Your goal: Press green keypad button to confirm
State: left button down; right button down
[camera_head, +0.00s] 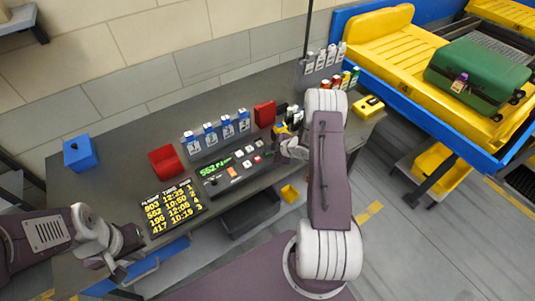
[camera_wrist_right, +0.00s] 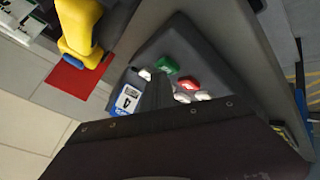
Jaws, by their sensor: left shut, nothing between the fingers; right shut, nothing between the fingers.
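The keypad is a dark sloped panel (camera_head: 232,172) with a green-lit display and small coloured buttons, on the desk in the head view. In the right wrist view its green button (camera_wrist_right: 167,65) shows beside a red button (camera_wrist_right: 188,83) and several white ones. My right gripper (camera_wrist_right: 159,82) is shut and empty, with its dark fingers in front of the panel, close to the green button. I cannot tell whether they touch it. In the head view my right arm hides its fingertips. My left gripper (camera_head: 118,274) is shut and empty at the desk's front left.
A flight board (camera_head: 172,208) lies left of the keypad. Blue tag holders (camera_head: 210,135) stand behind it, with red trays (camera_head: 165,161) nearby. A blue box (camera_head: 80,153) is at the far left. A green suitcase (camera_head: 478,75) lies on the yellow conveyor tray (camera_head: 385,42) at right.

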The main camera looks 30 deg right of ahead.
jog(key=shift+f, duration=0.3)
jog(key=shift+r, duration=0.15)
dwell(0.4)
jog(key=shift+r+p, duration=0.5)
jog(key=shift+r, duration=0.25)
notch_tip(320, 180, up, 5)
jog(key=p, duration=0.4)
jog(key=shift+r, duration=0.1)
dwell(0.4)
